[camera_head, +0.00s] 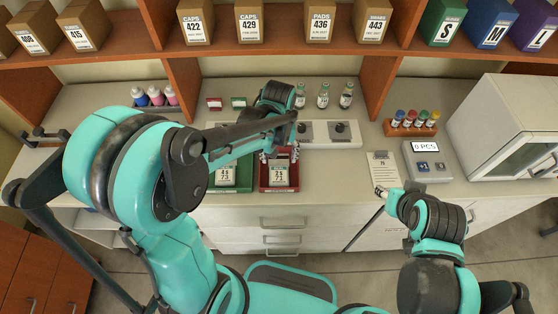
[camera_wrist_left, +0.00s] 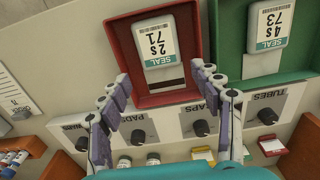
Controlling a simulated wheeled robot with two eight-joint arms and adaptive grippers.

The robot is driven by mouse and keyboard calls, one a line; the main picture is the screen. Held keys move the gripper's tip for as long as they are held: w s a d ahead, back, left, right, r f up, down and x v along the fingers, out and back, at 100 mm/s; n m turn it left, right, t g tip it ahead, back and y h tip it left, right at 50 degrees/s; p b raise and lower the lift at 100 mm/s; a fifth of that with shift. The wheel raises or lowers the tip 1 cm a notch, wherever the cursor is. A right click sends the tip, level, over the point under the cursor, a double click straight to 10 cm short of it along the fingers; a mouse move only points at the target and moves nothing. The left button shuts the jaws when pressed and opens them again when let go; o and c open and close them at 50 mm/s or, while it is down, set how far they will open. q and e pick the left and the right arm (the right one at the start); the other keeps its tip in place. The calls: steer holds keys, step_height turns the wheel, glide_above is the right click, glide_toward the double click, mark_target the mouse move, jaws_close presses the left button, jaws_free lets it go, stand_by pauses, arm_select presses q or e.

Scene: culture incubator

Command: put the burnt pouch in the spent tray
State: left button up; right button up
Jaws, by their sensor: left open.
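A white pouch labelled SEAL 2s 71 (camera_wrist_left: 158,45) lies in a red tray (camera_wrist_left: 118,45); the red tray also shows in the head view (camera_head: 265,186). A dark strip shows along the pouch's end nearest my left gripper. A second pouch, SEAL 4s 73 (camera_wrist_left: 270,25), lies in a green tray (camera_wrist_left: 235,68) beside it. My left gripper (camera_wrist_left: 160,80) is open and empty, its fingers at the red tray's near side in the wrist view, apart from the pouch. My right gripper (camera_head: 381,192) is by a paper card; its jaws are too small to read.
A white panel with dark knobs (camera_head: 340,128) adjoins the trays, with several small bottles (camera_head: 323,97) behind it. A paper card (camera_head: 383,168), a counter display (camera_head: 427,160) and a rack of vials (camera_head: 411,124) are at right. Shelf dividers (camera_head: 382,62) rise behind.

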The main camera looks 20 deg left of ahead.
arm_select(q)
steer(key=s+a+r+m+t, duration=0.1)
steer(key=s+a+r+t, duration=0.1)
steer(key=s+r, duration=0.3)
steer(key=s+a+r+m+t+p, duration=0.1)
steer(key=s+a+r+m+t, duration=0.1)
steer(key=s+r+t, duration=0.2)
step_height(320, 180, up, 3)
steer(key=shift+s+a+r+t, duration=0.1)
steer(key=shift+s+a+t, duration=0.3)
steer(key=shift+t, duration=0.2)
step_height(320, 180, down, 4)
steer(key=b, duration=0.4)
steer(key=shift+f, duration=0.25)
stand_by(1.0)
